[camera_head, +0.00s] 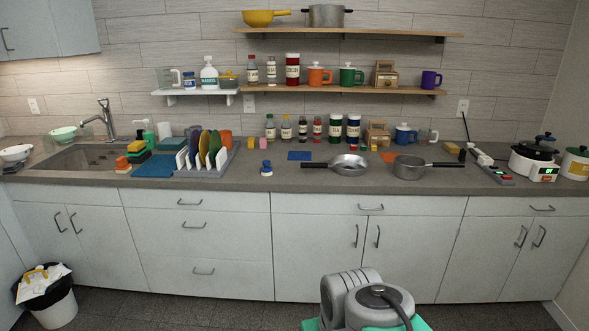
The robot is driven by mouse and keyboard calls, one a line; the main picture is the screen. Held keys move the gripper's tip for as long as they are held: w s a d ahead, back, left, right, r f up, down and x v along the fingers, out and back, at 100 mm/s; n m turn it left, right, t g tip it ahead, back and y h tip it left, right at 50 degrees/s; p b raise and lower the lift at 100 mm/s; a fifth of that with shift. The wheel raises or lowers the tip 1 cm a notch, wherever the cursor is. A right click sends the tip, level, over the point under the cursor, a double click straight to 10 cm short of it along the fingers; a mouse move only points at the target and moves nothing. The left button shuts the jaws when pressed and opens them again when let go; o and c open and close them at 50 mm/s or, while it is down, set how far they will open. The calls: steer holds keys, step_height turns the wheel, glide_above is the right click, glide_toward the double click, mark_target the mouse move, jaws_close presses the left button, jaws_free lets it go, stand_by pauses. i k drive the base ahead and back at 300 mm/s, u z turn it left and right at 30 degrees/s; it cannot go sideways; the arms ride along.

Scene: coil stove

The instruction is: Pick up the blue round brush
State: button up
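A small round blue object with a pale lower part (266,168), which looks like the blue round brush, stands on the grey counter (235,182). It is near the front edge, right of the dish rack (196,172) and left of a black frying pan. It stands apart from both, and nothing covers it. My gripper is not in the picture; only grey and teal parts of my own body show at the bottom, on the near side of the cabinets.
The frying pan (348,167) and a saucepan (410,170) sit to the right with handles sticking out. Behind stand several bottles and jars. A sink (92,157) is at the left. A trash bin (58,312) stands on the floor at far left. Open floor lies before the cabinets.

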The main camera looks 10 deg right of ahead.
mark_target(266, 171)
steer(key=z, duration=0.55)
steer(key=k, duration=1.3)
steer(key=z, duration=0.4)
steer(key=i, duration=2)
steer(key=u, duration=0.55)
steer(key=i, duration=1.4)
steer(key=u, duration=1.45)
steer(key=i, duration=0.85)
steer(key=u, duration=1.35)
steer(key=i, duration=0.35)
steer(key=u, duration=0.25)
